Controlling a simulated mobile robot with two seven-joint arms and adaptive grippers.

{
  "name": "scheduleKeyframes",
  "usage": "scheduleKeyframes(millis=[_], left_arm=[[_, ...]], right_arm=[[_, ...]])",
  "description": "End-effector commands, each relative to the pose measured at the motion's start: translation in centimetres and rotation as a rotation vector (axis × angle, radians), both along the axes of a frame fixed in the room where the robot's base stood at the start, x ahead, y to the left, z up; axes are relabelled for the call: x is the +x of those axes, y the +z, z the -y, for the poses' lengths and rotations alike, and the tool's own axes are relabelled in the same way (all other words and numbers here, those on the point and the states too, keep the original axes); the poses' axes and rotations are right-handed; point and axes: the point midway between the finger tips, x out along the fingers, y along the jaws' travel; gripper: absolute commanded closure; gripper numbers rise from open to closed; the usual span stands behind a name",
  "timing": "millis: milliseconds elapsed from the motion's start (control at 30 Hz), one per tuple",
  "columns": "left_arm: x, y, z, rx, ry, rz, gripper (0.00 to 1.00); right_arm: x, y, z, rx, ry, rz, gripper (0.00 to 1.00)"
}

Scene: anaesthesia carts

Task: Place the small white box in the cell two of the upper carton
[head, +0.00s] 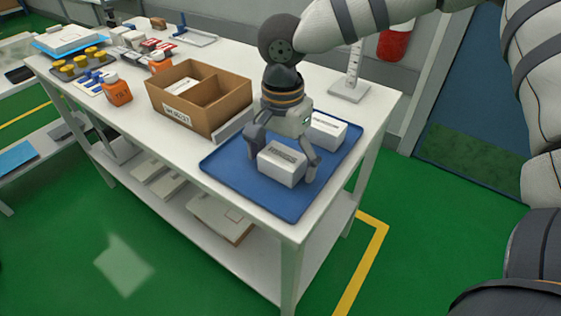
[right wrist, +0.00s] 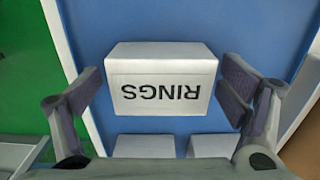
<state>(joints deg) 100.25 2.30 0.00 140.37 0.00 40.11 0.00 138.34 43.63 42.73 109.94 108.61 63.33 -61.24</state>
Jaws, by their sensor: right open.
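A small white box (head: 281,164) lies on a blue tray (head: 226,168) at the near end of the table. Its side reads "RINGS" in the right wrist view (right wrist: 162,88). My right gripper (head: 283,158) is open above the tray, its fingers on either side of this box with gaps between. Another white box (head: 328,130) stands behind it on the tray; two white box edges (right wrist: 145,146) show low in the right wrist view. The brown carton (head: 205,98) with a divider stands left of the tray; a white item (head: 183,85) lies in one cell. My left gripper is out of view.
A white stand with an upright scale (head: 349,90) is at the right rear. Yellow-capped vials (head: 80,62) and other items crowd the far end. A lower shelf (head: 222,217) holds flat boxes.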

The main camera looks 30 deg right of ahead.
Motion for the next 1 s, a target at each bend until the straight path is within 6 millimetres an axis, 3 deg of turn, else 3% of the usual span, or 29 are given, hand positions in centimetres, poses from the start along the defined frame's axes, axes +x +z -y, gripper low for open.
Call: scheduleKeyframes(millis=[200,433,767,967,1000], left_arm=[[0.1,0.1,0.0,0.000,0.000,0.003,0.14],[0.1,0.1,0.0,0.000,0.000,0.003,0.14],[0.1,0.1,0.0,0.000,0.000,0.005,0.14],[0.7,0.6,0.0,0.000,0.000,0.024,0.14],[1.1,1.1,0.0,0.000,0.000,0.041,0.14]], right_arm=[[0.0,0.1,0.0,0.001,0.000,0.004,0.12],[0.0,0.1,0.0,0.000,0.000,0.003,0.64],[0.0,0.4,0.0,0.000,0.000,0.004,0.64],[0.1,3.7,0.0,0.001,0.000,0.009,0.64],[-0.7,4.8,-0.3,0.001,0.002,0.013,0.64]])
